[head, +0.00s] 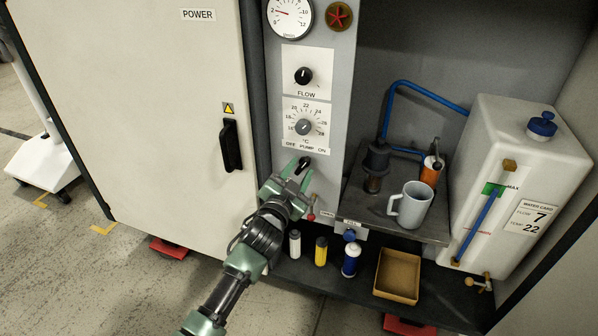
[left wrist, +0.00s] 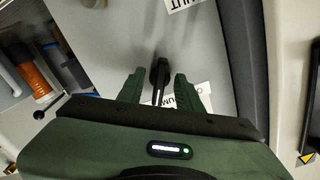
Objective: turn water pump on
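The pump switch (head: 305,162) is a small dark knob below the "OFF PUMP ON" label (head: 305,146) on the grey control panel. In the left wrist view the black knob (left wrist: 160,72) with a pale line stands between my fingers. My left gripper (head: 297,168) is at the switch; in the left wrist view its green fingers (left wrist: 161,88) are open, one on each side of the knob, with gaps visible. The fingers partly cover the label there. Whether a finger touches the knob, and its exact setting, I cannot tell. My right gripper is not in view.
The POWER cabinet door (head: 150,110) is left. A mug (head: 411,205), white tank (head: 520,170), several bottles and a tan tray (head: 397,275) stand right.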

